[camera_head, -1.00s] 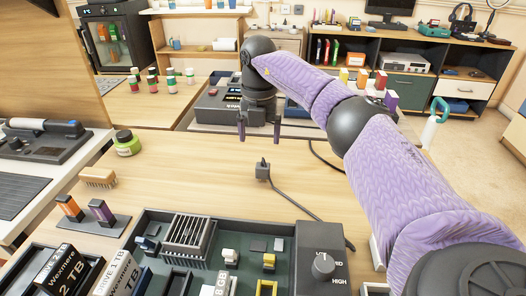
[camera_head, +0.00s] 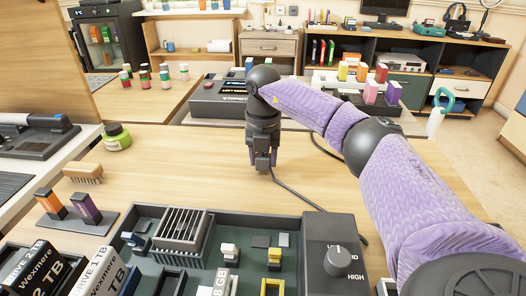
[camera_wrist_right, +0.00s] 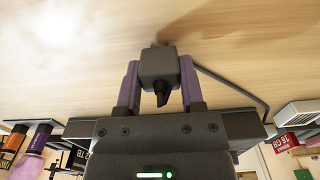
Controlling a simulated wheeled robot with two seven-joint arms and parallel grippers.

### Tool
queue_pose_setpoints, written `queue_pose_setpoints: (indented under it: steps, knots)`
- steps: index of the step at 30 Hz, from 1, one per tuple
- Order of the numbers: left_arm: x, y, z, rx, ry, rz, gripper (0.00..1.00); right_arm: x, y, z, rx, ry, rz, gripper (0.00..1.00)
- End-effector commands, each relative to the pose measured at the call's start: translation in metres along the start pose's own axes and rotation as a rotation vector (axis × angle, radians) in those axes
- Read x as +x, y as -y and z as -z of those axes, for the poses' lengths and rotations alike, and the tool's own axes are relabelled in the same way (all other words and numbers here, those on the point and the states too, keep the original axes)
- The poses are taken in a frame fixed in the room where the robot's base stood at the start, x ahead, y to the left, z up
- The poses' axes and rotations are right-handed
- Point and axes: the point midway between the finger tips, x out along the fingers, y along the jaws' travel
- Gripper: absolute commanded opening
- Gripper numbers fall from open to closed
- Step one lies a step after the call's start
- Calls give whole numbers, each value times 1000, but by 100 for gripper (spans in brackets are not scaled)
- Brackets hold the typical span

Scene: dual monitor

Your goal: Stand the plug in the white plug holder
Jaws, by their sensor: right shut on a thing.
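The dark grey plug (camera_head: 262,163) is upright at the middle of the wooden table, its black cable (camera_head: 310,196) trailing toward the lower right. My right gripper (camera_head: 263,160) points down from above and is shut on it. In the right wrist view the plug (camera_wrist_right: 159,68) sits between the two purple fingers. Whether its base touches the table is hard to tell. A white slotted block (camera_wrist_right: 300,114) at the right of the wrist view may be the white plug holder; I cannot be sure. My left gripper is not in view.
A brush (camera_head: 84,172), a green jar (camera_head: 117,137) and a small stand (camera_head: 88,222) are at left. The table around the plug is clear.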

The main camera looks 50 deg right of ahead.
Motion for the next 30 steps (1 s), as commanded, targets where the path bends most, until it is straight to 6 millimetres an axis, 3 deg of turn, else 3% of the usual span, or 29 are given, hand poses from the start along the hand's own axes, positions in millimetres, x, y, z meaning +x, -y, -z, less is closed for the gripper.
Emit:
queue_pose_setpoints:
  steps: [1, 3, 11, 21, 25, 30]
  knots:
    - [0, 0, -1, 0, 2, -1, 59, 0, 0, 0, 0, 0, 0, 15]
    - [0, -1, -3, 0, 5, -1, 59, 0, 0, 0, 0, 0, 0, 0]
    - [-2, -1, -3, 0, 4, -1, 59, -4, 0, 0, 0, 1, -1, 0]
    - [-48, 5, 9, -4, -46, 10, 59, -90, 0, 0, -1, 4, -7, 0]
    - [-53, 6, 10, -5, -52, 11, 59, -102, 0, 0, 0, 1, -2, 0]
    - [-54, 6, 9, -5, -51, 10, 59, -101, -3, 2, -15, 0, 0, 0]
